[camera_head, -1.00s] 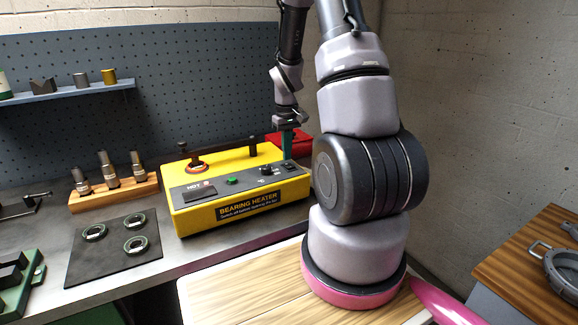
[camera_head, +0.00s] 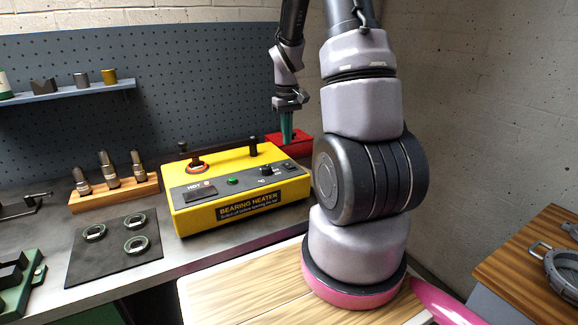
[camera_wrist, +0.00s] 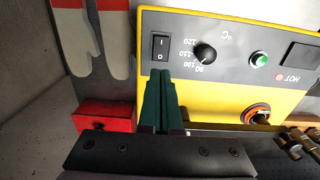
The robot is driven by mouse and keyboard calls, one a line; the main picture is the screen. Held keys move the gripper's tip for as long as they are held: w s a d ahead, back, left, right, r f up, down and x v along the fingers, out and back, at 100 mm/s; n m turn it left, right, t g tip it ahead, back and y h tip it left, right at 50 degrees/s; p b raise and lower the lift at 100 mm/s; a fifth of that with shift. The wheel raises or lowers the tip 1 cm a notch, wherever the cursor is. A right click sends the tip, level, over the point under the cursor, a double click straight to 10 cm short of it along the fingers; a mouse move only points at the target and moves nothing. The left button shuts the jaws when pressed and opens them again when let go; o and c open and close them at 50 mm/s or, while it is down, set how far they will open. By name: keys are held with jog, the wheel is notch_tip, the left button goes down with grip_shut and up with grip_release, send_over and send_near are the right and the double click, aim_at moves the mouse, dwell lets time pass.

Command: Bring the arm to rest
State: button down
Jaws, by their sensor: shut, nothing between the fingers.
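My gripper (camera_head: 287,138) hangs from my arm at the right rear of the yellow bearing heater (camera_head: 225,213), in front of the red box. Its green fingers are together with nothing between them. In the wrist view my gripper (camera_wrist: 159,85) points toward the heater panel (camera_wrist: 225,50), with the black rocker switch (camera_wrist: 160,48) and the dial (camera_wrist: 204,54) close beyond the fingertips. A green lamp (camera_head: 232,181) shows on the panel. A bearing ring (camera_head: 197,166) sits on the bar on top of the heater.
A dark mat (camera_head: 112,262) with several rings lies left of the heater. A wooden block (camera_head: 115,195) with upright metal tools stands behind it. A red box (camera_head: 293,143) is at the heater's rear right. A pegboard (camera_head: 180,90) backs the bench.

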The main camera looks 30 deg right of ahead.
jog(key=s+a+r+m+t, duration=0.1)
jog(key=s+a+r+t, duration=0.1)
jog(key=s+a+r, duration=0.2)
jog(key=s+a+r+m+t+y, duration=0.1)
jog(key=s+a+r+m+t, duration=0.1)
jog(key=s+a+r, duration=0.3)
jog(key=s+a+r+m+t+y, duration=0.1)
jog(key=s+a+r+t, duration=0.2)
jog(key=s+r, duration=0.7)
notch_tip(320, 180, up, 6)
jog(key=shift+s+a+r+m, duration=0.25)
jog(key=shift+s+a+m, duration=0.1)
jog(key=shift+a, duration=0.35)
